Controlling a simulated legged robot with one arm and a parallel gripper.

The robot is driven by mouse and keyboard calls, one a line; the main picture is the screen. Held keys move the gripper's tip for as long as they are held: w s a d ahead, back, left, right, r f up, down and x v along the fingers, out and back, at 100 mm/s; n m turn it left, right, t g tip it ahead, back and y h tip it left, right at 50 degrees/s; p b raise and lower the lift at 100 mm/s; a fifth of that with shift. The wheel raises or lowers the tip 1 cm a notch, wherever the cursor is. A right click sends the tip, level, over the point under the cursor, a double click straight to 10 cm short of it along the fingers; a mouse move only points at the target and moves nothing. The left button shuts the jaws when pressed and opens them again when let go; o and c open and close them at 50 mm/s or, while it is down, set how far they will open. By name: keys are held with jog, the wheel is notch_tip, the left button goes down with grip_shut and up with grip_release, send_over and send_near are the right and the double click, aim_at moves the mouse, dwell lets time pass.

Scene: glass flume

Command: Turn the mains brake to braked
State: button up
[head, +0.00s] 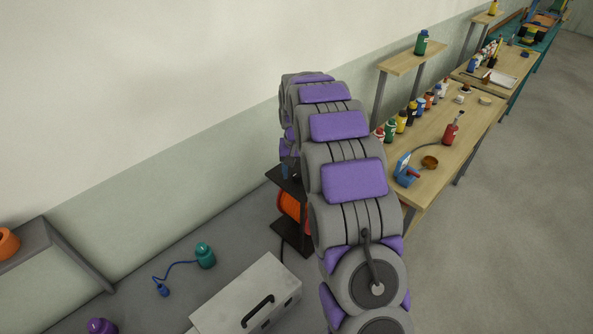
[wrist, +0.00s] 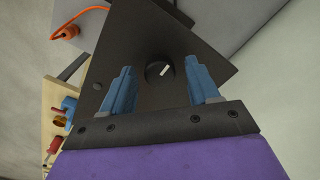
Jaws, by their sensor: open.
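My gripper (wrist: 160,66) is open, with one blue finger to the left of the knob and one to the right. Gaps show on both sides, so it is not gripped. In the head view my arm hides most of that area; part of a dark stand (head: 290,183) with an orange reel (head: 293,207) shows beside it.
A wooden bench (head: 458,126) with bottles and a blue tool (head: 405,170) stands right of my arm. A grey case (head: 247,297) and a teal bottle (head: 205,255) are on the floor at lower left. An orange plug (wrist: 68,32) with cord shows in the wrist view.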

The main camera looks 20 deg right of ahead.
aim_at(296, 173)
notch_tip(296, 173, up, 17)
jog(key=shift+r+p, duration=0.15)
jog(key=shift+p, duration=0.25)
dwell(0.4)
dwell(0.4)
jog(key=s+a+f+n+b, duration=0.1)
jog(key=s+a+f, duration=0.3)
jog(key=s, duration=1)
jog(key=s+a+f+n+g+b, duration=0.1)
jog(key=s+a+f+b, duration=0.3)
jog(key=s, duration=1.1)
jog(key=s+a+f+n+b, duration=0.2)
jog(key=s+f, duration=0.5)
jog(key=s, duration=0.8)
jog(key=a+b, duration=0.1)
jog(key=a, duration=0.1)
jog(key=shift+a+n+g, duration=0.35)
jog(key=shift+n+g, duration=0.05)
